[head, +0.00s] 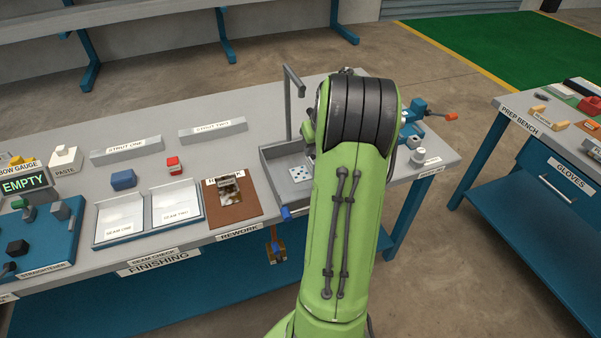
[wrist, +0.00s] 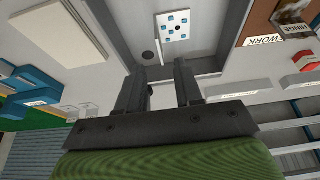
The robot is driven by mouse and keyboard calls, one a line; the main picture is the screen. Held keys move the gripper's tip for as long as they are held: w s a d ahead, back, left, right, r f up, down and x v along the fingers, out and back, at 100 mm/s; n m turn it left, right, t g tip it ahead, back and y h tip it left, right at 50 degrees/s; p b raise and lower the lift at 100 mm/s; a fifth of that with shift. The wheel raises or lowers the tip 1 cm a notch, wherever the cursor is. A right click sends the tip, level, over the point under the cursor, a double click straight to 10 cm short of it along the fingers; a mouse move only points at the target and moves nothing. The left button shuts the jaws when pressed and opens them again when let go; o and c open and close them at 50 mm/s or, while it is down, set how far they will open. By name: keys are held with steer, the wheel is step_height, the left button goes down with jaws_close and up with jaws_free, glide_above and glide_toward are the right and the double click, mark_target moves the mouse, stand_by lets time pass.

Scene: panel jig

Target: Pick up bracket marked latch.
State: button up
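No bracket with a readable latch mark shows in either view. A bracket on the brown rework mat (head: 232,211) reads HINGE in the wrist view (wrist: 293,28). My gripper (wrist: 158,68) is in the wrist view with its two dark fingers apart. I make out nothing held between them. Its fingertips are over or near the grey tray (wrist: 208,45), which holds a white plate with blue squares (wrist: 173,24). In the head view the green arm hides my gripper and part of the grey tray (head: 269,179).
A grey bent post (head: 290,95) stands beside the tray. A blue vise (head: 412,113) with an orange handle is at the bench's right end. Seam trays (head: 147,213) and strut blocks (head: 212,130) lie left. The prep bench (head: 530,112) stands right, across a floor gap.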

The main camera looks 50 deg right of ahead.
mark_target(310, 161)
steer(key=b+x, duration=0.2)
steer(key=x, duration=0.8)
steer(key=shift+w+d+f, duration=0.15)
steer(key=shift+w+d, duration=0.05)
steer(key=shift+w, duration=0.05)
steer(key=shift+c, duration=0.3)
jaws_close()
